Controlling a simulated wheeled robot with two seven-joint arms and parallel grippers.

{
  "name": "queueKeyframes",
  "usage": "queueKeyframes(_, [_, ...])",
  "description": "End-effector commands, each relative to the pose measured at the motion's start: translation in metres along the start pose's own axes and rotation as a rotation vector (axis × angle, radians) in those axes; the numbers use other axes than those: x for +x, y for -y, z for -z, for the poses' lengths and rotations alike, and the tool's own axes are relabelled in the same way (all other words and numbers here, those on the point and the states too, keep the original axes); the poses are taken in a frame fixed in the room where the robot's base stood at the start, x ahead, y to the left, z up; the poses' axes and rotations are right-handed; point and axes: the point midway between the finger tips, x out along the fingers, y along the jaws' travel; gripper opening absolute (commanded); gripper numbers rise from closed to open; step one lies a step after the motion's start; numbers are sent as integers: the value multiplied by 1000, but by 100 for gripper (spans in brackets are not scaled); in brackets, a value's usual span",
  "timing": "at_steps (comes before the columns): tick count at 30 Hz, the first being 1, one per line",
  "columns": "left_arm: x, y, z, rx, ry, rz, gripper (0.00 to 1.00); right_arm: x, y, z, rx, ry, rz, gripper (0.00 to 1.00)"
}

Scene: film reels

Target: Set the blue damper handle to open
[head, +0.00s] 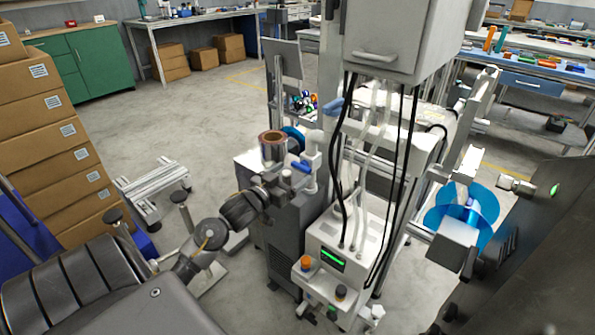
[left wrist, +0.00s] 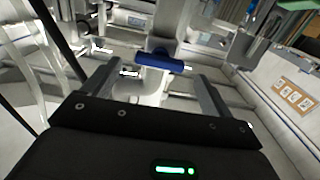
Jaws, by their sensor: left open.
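The blue damper handle (head: 301,165) is a short bar on an upright white pipe, beside the grey cabinet's top. In the left wrist view the blue handle (left wrist: 163,62) lies crosswise in front of a pale pipe. My left gripper (head: 287,175) is just in front of it in the head view. In the left wrist view its two fingers (left wrist: 164,80) are apart, with the handle showing ahead in the gap and nothing held. I cannot tell whether a finger touches the handle.
A copper-coloured roll (head: 272,145) stands on the grey cabinet (head: 285,225), close to my left gripper. A white control box (head: 345,262) with a green display and hanging cables is to the right. Blue reels (head: 482,205) are farther right. Stacked cartons (head: 40,140) stand at left.

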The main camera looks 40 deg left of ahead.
Motion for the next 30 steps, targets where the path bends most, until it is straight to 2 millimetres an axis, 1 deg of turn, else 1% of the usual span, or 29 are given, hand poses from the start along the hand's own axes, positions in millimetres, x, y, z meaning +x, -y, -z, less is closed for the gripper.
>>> queueKeyframes(1, [9,0,1,0,-2,-1,85,0,0,0,0,0,0,77])
queueKeyframes(3, [19,0,0,1,-2,0,85,-2,0,0,0,2,0,77])
queueKeyframes(7, [30,0,0,1,-1,0,85,-4,0,2,0,-2,0,77])
queueKeyframes(12, [36,0,0,1,0,0,85,-6,0,4,1,-8,0,77])
queueKeyframes(18, [36,0,0,1,0,0,85,-6,0,3,1,-5,0,77])
queueKeyframes(20, [36,0,0,1,0,0,79,-6,0,3,1,-4,0,77])
queueKeyframes(28, [36,0,0,1,0,0,44,-6,0,-1,2,2,0,77])
queueKeyframes(29, [36,0,0,1,0,0,41,-6,0,-1,2,2,0,77])
queueKeyframes(30, [36,0,0,2,0,0,41,-6,0,-1,2,3,0,77])
